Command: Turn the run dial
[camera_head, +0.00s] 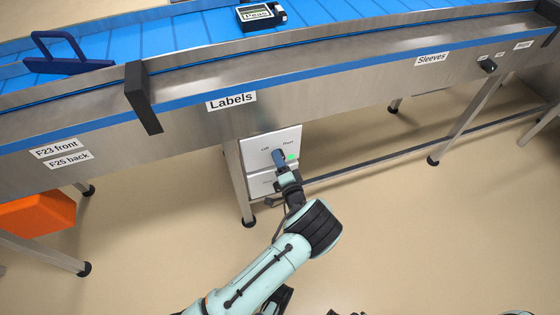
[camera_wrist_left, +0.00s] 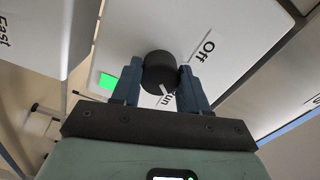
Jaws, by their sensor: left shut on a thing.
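The run dial (camera_wrist_left: 158,70) is a round black knob on a white control panel (camera_wrist_left: 216,22), seen in the left wrist view. Its white pointer mark points toward the partly covered "Run" label, away from "Off". My left gripper (camera_wrist_left: 160,78) has its blue fingers on both sides of the knob and is shut on it. A square green light (camera_wrist_left: 107,81) glows beside the dial. In the head view my left gripper (camera_head: 279,157) reaches the panel (camera_head: 257,146) under the "Labels" sign and hides the dial; the green light (camera_head: 293,157) shows to its right. My right gripper cannot be made out.
The steel conveyor (camera_head: 330,80) with a blue belt runs above the panel. A table leg (camera_head: 239,185) stands just left of the panel. An orange box (camera_head: 38,213) is at the left. A blue handled item (camera_head: 68,65) and a small black device (camera_head: 260,16) are on the belt.

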